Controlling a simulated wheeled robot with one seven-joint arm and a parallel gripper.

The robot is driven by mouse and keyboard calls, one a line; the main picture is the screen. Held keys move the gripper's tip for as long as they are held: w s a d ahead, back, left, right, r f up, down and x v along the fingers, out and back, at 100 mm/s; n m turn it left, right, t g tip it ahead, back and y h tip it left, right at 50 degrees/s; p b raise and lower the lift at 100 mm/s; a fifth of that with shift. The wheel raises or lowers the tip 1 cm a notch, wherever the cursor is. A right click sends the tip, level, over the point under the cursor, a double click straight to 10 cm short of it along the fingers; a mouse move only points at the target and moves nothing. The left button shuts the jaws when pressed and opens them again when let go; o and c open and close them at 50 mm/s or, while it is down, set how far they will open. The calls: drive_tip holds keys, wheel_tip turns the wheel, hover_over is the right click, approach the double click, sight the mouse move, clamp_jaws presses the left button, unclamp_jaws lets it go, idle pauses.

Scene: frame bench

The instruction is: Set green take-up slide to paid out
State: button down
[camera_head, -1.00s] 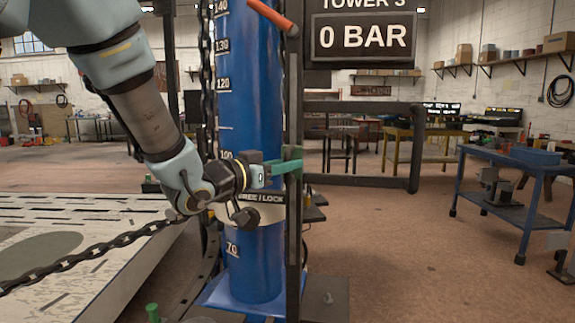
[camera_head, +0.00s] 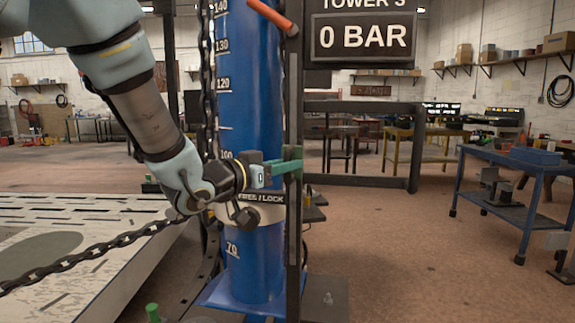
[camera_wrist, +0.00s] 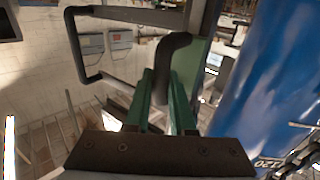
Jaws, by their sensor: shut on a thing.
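The green take-up slide (camera_wrist: 195,62) shows in the wrist view as a green plate with a dark bent handle (camera_wrist: 170,58) in front of it. My gripper (camera_wrist: 163,82) has its two green fingers closed around this handle. In the head view my gripper (camera_head: 287,166) reaches in from the left at the dark upright post, beside the blue column (camera_head: 252,65). There the fingers and arm hide most of the slide and its handle. A collar marked FREE / LOCK (camera_head: 262,199) sits just below my gripper.
A dark chain (camera_head: 90,255) hangs across the lower left over a pale slotted bench (camera_head: 110,290). An orange-red lever (camera_head: 270,16) is above on the column. A display (camera_head: 363,37) reads 0 BAR.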

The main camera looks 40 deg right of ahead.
wheel_tip(320, 180, up, 21)
drive_tip(key=p, duration=1.2)
drive_tip(key=shift+f, duration=0.15)
drive_tip(key=c, duration=1.1)
unclamp_jaws()
drive_tip(key=o, duration=0.3)
drive_tip(key=shift+o, duration=0.2)
drive_tip(key=shift+f, duration=0.1)
drive_tip(key=a+b, duration=0.2)
drive_tip(key=a, duration=0.8)
drive_tip(key=shift+s+a, duration=0.4)
drive_tip(key=shift+s, duration=0.05)
